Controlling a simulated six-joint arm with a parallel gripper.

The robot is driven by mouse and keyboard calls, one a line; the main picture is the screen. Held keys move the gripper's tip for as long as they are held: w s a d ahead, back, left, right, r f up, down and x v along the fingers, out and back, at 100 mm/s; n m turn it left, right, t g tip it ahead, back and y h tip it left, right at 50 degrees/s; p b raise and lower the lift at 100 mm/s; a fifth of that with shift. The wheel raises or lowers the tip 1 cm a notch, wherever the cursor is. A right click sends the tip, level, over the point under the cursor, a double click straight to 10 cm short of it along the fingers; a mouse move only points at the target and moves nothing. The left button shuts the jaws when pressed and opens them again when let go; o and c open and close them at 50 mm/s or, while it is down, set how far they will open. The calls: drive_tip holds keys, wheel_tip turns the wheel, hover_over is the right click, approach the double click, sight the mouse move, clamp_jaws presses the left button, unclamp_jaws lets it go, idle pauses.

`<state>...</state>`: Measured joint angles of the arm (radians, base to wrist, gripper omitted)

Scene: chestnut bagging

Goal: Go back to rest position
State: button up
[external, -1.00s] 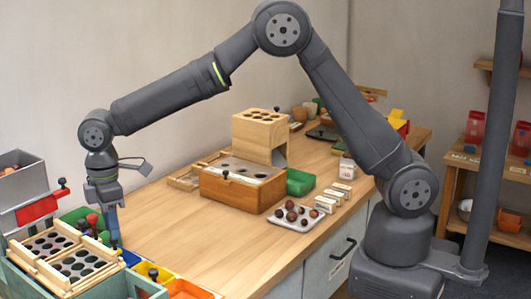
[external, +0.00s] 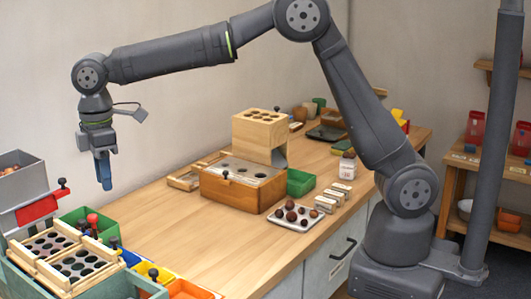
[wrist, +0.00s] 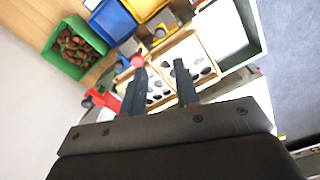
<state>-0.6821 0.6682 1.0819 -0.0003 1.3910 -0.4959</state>
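My gripper (external: 104,187) hangs pointing down in the external view, in the air above the left end of the table. In the wrist view its two fingers (wrist: 158,68) stand apart with nothing held between them. Below it in the external view are two wooden frames with round holes (external: 45,245), set on a teal-edged box (external: 120,283). The frames also show beyond the fingers in the wrist view (wrist: 206,45), partly hidden by them.
A wooden box with a hole-topped block (external: 235,190) stands mid-table, beside a green bin (external: 300,183) and a tray of chestnuts (external: 276,221). A grey hopper with a red flap (external: 38,208) is at far left. A green bin of chestnuts (wrist: 83,27) shows in the wrist view.

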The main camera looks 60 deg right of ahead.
wheel_tip(320, 180, down, 17)
drive_tip(key=shift+f, duration=0.1)
wheel_tip(320, 180, up, 17)
drive_tip(key=s+d+f+m+t+y, duration=0.2)
drive_tip(key=d+m, duration=0.3)
drive_tip(key=m, duration=0.8)
drive_tip(key=shift+s+d+m+y, duration=0.3)
drive_tip(key=shift+s+d+y, duration=0.05)
drive_tip(key=shift+s+y, duration=0.55)
drive_tip(key=shift+w, duration=0.1)
drive_tip(key=m+g, duration=0.4)
drive_tip(key=m, duration=0.9)
approach(125, 231)
drive_tip(key=shift+m, duration=0.3)
drive_tip(key=x, duration=1)
drive_tip(key=shift+w+d+f, duration=0.15)
drive_tip(key=shift+w+d, duration=0.05)
